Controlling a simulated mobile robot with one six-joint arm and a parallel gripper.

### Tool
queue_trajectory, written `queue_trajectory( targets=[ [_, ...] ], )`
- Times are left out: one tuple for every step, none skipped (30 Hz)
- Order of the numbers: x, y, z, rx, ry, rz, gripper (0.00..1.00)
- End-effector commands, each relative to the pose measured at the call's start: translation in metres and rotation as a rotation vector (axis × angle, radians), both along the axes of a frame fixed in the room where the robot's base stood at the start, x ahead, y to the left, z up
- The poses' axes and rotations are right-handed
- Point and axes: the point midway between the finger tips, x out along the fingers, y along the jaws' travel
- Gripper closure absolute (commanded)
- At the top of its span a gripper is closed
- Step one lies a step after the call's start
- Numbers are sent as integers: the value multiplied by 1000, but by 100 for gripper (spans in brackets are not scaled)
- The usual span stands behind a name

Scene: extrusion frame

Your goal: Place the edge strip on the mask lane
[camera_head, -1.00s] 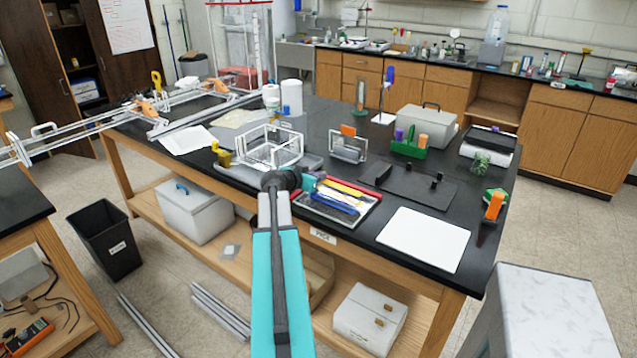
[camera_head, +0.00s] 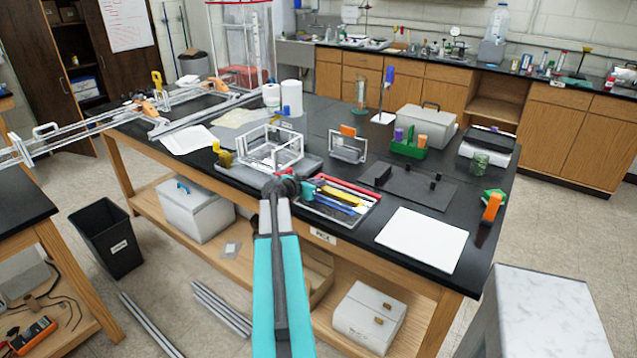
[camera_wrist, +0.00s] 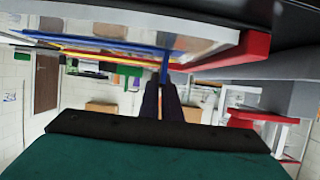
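Several thin strips in red, yellow and blue lie side by side in a shallow tray (camera_head: 316,212) at the front edge of the black bench. I cannot tell which one is the edge strip; a blue strip (camera_head: 335,198) is among them. My gripper (camera_head: 306,187) is at the tray's left end, partly hidden by my arm. In the wrist view, my gripper's dark fingers (camera_wrist: 161,84) are close together, and a blue strip (camera_wrist: 165,66) shows at their tips. Whether they grip it is unclear. I cannot identify the mask lane.
A white wire-like frame (camera_head: 270,148) stands on a grey base behind my gripper. Right of the tray are a dark plate with black posts (camera_head: 415,188) and a white sheet (camera_head: 422,239). A green holder (camera_head: 408,150) and a grey box (camera_head: 427,126) stand farther back.

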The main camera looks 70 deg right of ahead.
Motion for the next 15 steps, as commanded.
queue_trajectory(
  targets=[
    [-1, 1, -5, 6, -1, -3, 100],
    [-1, 1, -5, 7, -2, -3, 100],
    [-1, 1, -6, 7, -2, -4, 100],
    [-1, 1, -6, 8, -3, -4, 100],
    [-1, 1, -7, 8, -3, -4, 100],
    [-1, 1, -7, 9, -3, -4, 100],
    [-1, 2, -7, 9, -3, -4, 100],
    [-1, 2, -8, 10, -3, -4, 100],
    [-1, 2, -8, 10, -4, -5, 100],
    [-1, 2, -9, 10, -4, -5, 100],
    [-1, 2, -10, 10, -4, -6, 100],
    [-1, 2, -11, 11, -4, -6, 100],
    [-1, 2, -11, 11, -4, -6, 100],
    [-1, 2, -12, 12, -4, -6, 100],
    [-2, 2, -13, 12, -4, -7, 100]
  ],
)
